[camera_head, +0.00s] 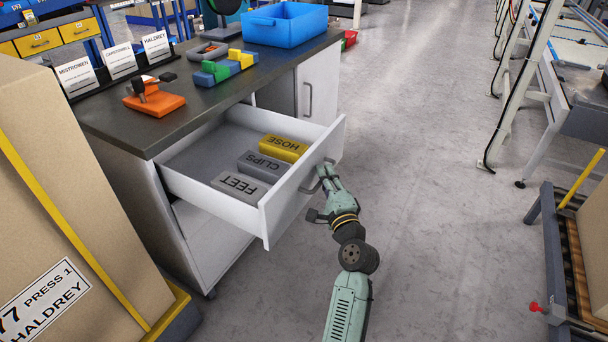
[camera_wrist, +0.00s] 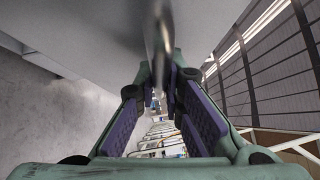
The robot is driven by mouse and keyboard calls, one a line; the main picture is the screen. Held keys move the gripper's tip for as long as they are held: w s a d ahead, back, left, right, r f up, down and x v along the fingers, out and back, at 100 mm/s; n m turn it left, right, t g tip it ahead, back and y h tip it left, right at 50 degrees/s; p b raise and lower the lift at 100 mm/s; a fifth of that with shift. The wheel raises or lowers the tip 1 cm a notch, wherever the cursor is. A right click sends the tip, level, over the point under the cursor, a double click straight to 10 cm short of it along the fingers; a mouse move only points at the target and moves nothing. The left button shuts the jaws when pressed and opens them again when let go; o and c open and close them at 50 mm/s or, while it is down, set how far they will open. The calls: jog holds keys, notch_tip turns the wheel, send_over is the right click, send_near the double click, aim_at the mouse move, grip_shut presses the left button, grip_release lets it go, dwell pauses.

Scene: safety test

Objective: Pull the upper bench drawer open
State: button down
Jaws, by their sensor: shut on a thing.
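The upper bench drawer (camera_head: 267,218) is white and stands well out from the bench (camera_head: 135,135). Inside it lie a yellow block marked HOSE (camera_head: 283,148), a grey block marked CLIPS (camera_head: 262,165) and a grey block marked FEET (camera_head: 240,187). The drawer's bar handle (camera_head: 311,184) is on its front face, partly hidden by my gripper (camera_head: 324,176). My gripper is shut on the handle. In the wrist view the handle (camera_wrist: 158,40) runs between the fingers (camera_wrist: 160,85), close to the drawer front.
A blue bin (camera_head: 285,24), an orange tool (camera_head: 154,100), coloured blocks (camera_head: 228,66) and name cards (camera_head: 120,61) stand on the bench top. A large strapped carton (camera_head: 70,190) is at the left. The grey floor (camera_head: 430,130) right of the drawer is clear.

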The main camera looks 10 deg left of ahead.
jog(key=shift+s+d+b, duration=0.15)
jog(key=shift+s+d, duration=0.15)
jog(key=shift+d, duration=0.5)
jog(key=shift+s+d+b, duration=0.2)
jog(key=shift+s+d, duration=0.05)
jog(key=shift+d, duration=0.5)
jog(key=shift+s+d+b, duration=0.15)
jog(key=shift+s+d, duration=0.15)
jog(key=shift+d, duration=0.5)
jog(key=c, duration=1.7)
grip_release()
jog(key=v, duration=1.2)
